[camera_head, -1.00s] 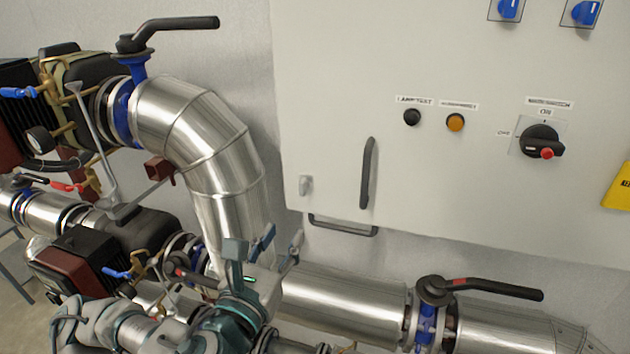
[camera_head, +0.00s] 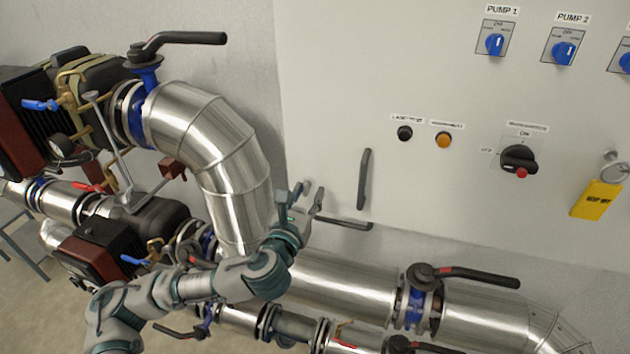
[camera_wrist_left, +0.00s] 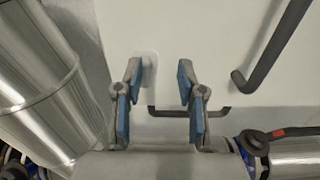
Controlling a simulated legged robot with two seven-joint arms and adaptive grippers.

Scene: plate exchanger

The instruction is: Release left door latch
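The left door latch is a small pale grey piece (camera_wrist_left: 149,66) low on the white cabinet door (camera_head: 340,80). In the head view it is mostly hidden behind my left gripper (camera_head: 309,191). In the wrist view my left gripper (camera_wrist_left: 159,78) is open, with its blue-padded fingers spread apart. The latch shows between the fingertips, close beside the left finger. I cannot tell whether that finger touches it. Nothing is held. My right gripper is not in view.
A dark vertical door handle (camera_head: 364,179) stands to the right of the gripper, and a dark horizontal bar (camera_head: 345,222) lies below it. A large silver pipe bend (camera_head: 215,150) is close on the left. More pipes with a black-levered valve (camera_head: 425,275) run below.

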